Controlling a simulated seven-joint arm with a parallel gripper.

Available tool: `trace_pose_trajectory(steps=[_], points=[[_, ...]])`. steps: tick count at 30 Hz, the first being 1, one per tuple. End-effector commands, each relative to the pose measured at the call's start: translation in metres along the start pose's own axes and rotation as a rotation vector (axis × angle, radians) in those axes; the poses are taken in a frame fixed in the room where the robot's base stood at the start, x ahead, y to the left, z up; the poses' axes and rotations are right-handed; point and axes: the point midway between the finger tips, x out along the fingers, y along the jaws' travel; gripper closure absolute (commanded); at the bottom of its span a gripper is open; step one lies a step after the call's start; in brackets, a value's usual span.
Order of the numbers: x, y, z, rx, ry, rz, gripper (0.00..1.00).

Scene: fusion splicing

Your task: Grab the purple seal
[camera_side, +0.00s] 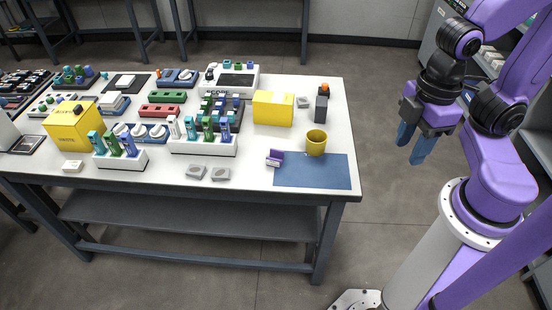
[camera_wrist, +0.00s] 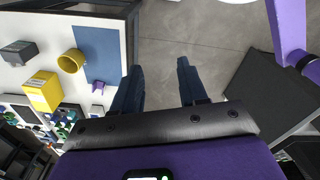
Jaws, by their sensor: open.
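The purple seal (camera_side: 276,157) stands on the white table at the left edge of the blue mat (camera_side: 330,175), just in front of the yellow cup (camera_side: 316,143). In the wrist view the seal (camera_wrist: 97,87) is a small purple piece beside the blue mat (camera_wrist: 98,50), left of my fingers. My gripper (camera_side: 413,146) is open and empty, off to the right of the table and above the floor. In the wrist view my gripper (camera_wrist: 158,80) shows its two blue fingers spread apart over bare floor.
A yellow box (camera_side: 273,108) and a dark block with an orange top (camera_side: 322,105) stand behind the cup. Two grey pieces (camera_side: 208,173) lie near the front edge. A white holder with several tools (camera_side: 203,145) is left of the seal. The mat is bare.

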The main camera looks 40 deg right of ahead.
Motion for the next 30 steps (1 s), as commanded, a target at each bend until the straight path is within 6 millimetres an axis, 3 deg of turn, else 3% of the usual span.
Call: trace_pose_trajectory(steps=[13,14,16,17,26,30], points=[[0.000,0.000,0.000,0.000,0.000,0.000,0.57],[0.000,0.000,0.000,0.000,0.000,0.000,0.54],[0.000,0.000,0.000,0.000,0.000,0.000,0.31],[0.000,0.000,0.000,0.000,0.000,0.000,0.26],[0.000,0.001,-0.001,-0.003,-0.004,0.002,0.26],[0.004,0.009,-0.015,-0.038,-0.051,0.031,0.26]])
